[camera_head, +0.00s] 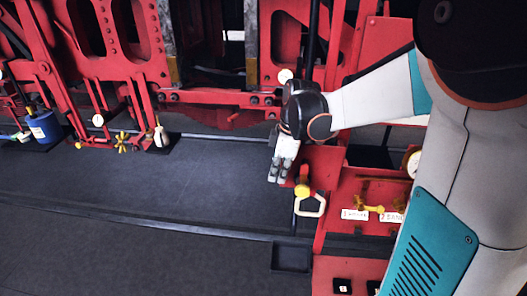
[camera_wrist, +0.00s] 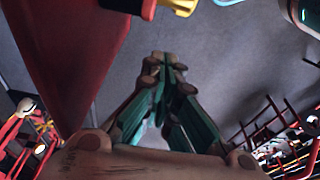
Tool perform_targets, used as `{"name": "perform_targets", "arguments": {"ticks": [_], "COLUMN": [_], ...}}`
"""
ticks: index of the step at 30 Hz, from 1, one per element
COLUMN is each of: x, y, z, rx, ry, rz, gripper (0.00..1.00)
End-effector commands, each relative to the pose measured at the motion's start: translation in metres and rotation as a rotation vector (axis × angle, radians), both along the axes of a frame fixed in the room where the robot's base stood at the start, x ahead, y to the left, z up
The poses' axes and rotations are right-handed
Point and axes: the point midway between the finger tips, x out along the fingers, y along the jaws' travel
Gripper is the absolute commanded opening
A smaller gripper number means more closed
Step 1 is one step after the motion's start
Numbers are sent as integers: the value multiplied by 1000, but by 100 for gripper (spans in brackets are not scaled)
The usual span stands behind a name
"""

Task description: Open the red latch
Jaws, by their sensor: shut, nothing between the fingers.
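No part can be picked out with certainty as the red latch, since much of the machinery is red. A small fitting with a yellow knob and red top (camera_head: 302,188) sits at the left edge of the red console (camera_head: 345,190), with a pale triangular handle (camera_head: 309,206) just below it. My gripper (camera_head: 275,180) points down to the left of this fitting, apart from it, with its fingers together and empty. In the wrist view the closed fingertips (camera_wrist: 163,58) meet over grey floor. A yellow end (camera_wrist: 178,6) shows at that view's top edge.
The red console carries white labels (camera_head: 355,214), a yellow valve handle (camera_head: 369,207) and a gauge (camera_head: 414,163). Red framework (camera_head: 130,45) lines the back. A blue can (camera_head: 44,127) stands far left. Dark floor (camera_head: 150,190) is clear left of my gripper.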

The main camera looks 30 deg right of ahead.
Motion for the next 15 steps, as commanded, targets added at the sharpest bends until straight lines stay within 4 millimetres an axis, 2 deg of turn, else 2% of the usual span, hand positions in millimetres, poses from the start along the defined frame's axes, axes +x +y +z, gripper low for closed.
{"name": "perform_targets", "arguments": {"ticks": [6,15], "x": [-17,-22], "y": [-26,-33], "z": [7,7], "rx": [0,0], "ry": [0,0], "rz": [-3,1], "gripper": [0,0]}}
